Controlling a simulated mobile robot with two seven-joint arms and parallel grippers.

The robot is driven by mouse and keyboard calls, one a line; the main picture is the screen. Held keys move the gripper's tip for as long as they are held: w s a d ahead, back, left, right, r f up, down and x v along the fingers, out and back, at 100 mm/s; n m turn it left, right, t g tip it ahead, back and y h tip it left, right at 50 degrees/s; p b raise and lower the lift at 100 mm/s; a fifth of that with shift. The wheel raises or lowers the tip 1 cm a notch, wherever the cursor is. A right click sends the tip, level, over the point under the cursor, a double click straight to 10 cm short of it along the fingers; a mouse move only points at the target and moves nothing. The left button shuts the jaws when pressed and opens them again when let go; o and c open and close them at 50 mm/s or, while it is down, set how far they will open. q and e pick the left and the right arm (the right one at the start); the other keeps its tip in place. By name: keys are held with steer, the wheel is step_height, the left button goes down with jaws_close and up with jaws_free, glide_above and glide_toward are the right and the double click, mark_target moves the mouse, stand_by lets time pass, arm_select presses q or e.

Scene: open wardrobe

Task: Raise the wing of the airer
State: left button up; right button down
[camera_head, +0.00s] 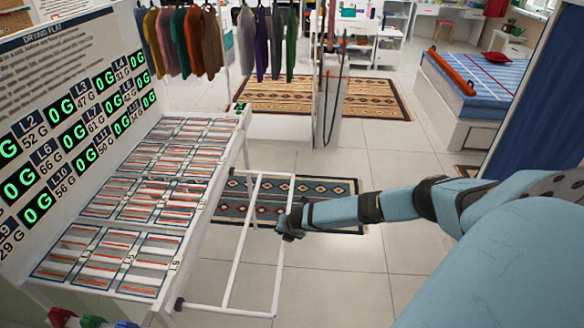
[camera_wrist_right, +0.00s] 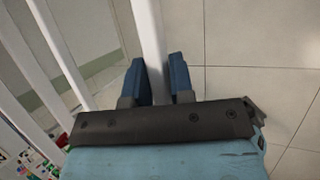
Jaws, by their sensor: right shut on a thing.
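The airer (camera_head: 105,258) stands at the left with a flat white top of marked panels. Its wing (camera_head: 237,257) is a white tube frame that hangs low beside the airer's right side. My right gripper (camera_head: 290,225) is at the wing's outer bar. In the right wrist view the two blue fingers (camera_wrist_right: 160,80) are on either side of a white bar (camera_wrist_right: 152,45) and shut on it. My left gripper is not in view.
A board with green number displays (camera_head: 75,110) rises behind the airer's left side. Patterned rugs (camera_head: 325,96) lie on the tiled floor. Clothes (camera_head: 185,40) hang at the back. A bed (camera_head: 465,95) stands at the far right. The floor right of the wing is clear.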

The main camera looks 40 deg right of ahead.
steer(key=shift+r, duration=0.15)
stand_by(0.3)
steer(key=c, duration=1.1)
jaws_free()
steer(key=shift+r, duration=0.1)
steer(key=v, duration=1.3)
steer(key=shift+s+a+r, duration=0.1)
steer(key=shift+r, duration=0.3)
